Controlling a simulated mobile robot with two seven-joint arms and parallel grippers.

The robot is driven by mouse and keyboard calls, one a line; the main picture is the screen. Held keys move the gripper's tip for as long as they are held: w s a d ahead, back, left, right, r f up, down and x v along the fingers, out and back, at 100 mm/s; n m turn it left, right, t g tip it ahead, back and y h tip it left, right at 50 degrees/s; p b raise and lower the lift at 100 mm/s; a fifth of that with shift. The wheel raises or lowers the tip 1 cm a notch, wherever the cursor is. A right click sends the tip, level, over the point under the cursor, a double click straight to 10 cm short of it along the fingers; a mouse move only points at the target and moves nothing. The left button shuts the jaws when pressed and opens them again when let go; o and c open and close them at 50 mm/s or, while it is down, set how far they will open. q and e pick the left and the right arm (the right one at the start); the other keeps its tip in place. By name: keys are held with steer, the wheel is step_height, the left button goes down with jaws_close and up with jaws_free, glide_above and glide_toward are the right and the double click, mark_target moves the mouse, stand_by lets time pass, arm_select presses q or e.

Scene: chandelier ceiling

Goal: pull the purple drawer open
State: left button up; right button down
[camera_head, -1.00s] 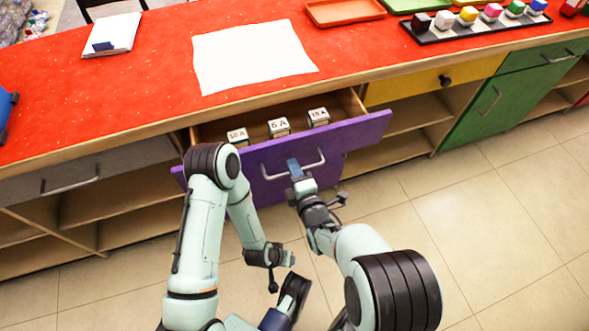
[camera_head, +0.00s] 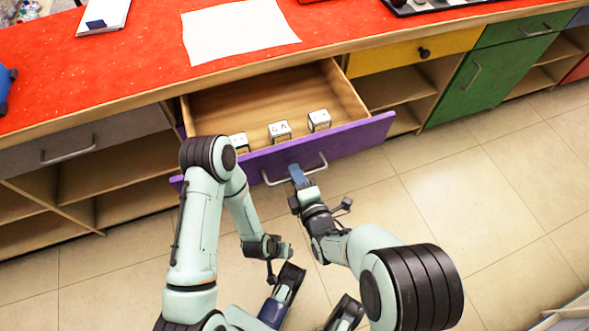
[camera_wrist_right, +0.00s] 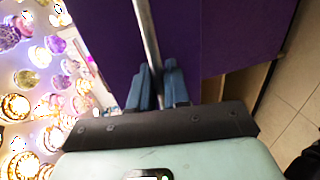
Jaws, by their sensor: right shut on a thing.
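The purple drawer (camera_head: 350,136) stands well out from under the red counter, with its wooden inside in view. Three small labelled blocks sit in it near the front panel; the left one is partly hidden by my left arm. My right gripper (camera_head: 298,174) is shut on the drawer's metal handle (camera_head: 322,164), near its middle. In the right wrist view, the blue fingers (camera_wrist_right: 160,85) lie on both sides of the handle bar (camera_wrist_right: 147,30), before the purple front. My left gripper (camera_head: 284,251) hangs below the drawer, apart from it; its fingers are not clear.
The red counter (camera_head: 110,75) holds a white sheet (camera_head: 238,30) and a notepad (camera_head: 104,16). A grey drawer (camera_head: 90,145) is left of the purple one, and a yellow drawer (camera_head: 415,52) and green door (camera_head: 470,85) are to the right.

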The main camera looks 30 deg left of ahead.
arm_select(q)
steer(key=shift+s, duration=0.1)
arm_select(e)
steer(key=shift+s+d, duration=0.1)
steer(key=shift+d, duration=0.1)
steer(key=c, duration=1.3)
jaws_free()
arm_select(q)
steer(key=s+d+r+g+h+p, duration=0.1)
steer(key=s+d+r+g+p, duration=0.2)
steer(key=s+r+p, duration=0.5)
steer(key=shift+s+d+r+m+g+p, duration=0.3)
steer(key=shift+s+d+r, duration=0.35)
steer(key=shift+s+d, duration=0.4)
arm_select(e)
steer(key=v, duration=1.3)
steer(key=shift+s, duration=0.2)
arm_select(q)
steer(key=shift+s+a, duration=0.2)
steer(key=shift+a, duration=0.05)
